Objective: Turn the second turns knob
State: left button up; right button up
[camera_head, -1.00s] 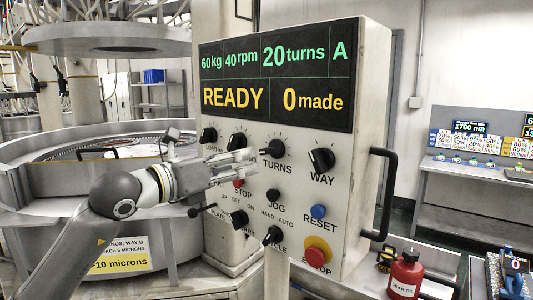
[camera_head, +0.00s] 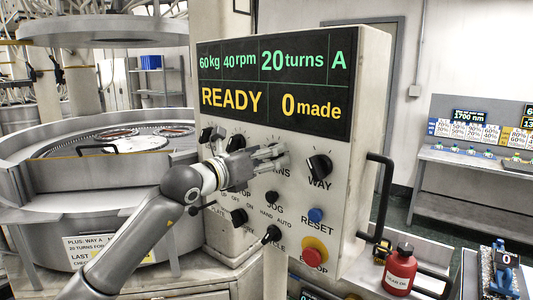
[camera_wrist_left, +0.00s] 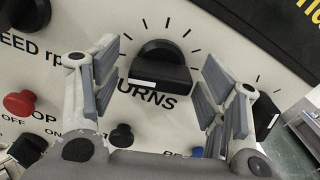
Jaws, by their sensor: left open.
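The black TURNS knob (camera_wrist_left: 160,66) is on the white control panel (camera_head: 345,215). In the left wrist view its white mark points to the lower left. My left gripper (camera_head: 282,155) is open in front of the panel, and in the head view it largely hides the knob. In the left wrist view the open fingers (camera_wrist_left: 158,88) are on either side of the knob; I cannot tell whether they touch it. The panel display (camera_head: 275,83) reads 60 kg, 40 rpm, 20 turns, A, READY, 0 made. My right gripper is not in view.
The WAY knob (camera_head: 319,167) is right of the gripper. Below are the blue RESET button (camera_head: 316,215), the red stop button (camera_head: 314,250) and smaller knobs. A black handle (camera_head: 382,200) sticks out at the panel's right side. A red can (camera_head: 399,270) stands beside the panel.

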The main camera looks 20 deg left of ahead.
pick_arm(q)
jog(key=shift+c, duration=0.4)
jog(key=c, duration=0.9)
jog(key=m+b, duration=0.2)
jog(key=b, duration=0.1)
jog(key=shift+f, duration=0.25)
jog(key=shift+c, duration=0.2)
jog(key=shift+m+b, duration=1)
jog(key=shift+b, duration=0.15)
jog(key=shift+r+m+b, duration=0.15)
jog(key=shift+m+b, duration=0.6)
jog(key=shift+m, duration=0.15)
jog(key=o, duration=1)
jog(key=shift+r, duration=0.1)
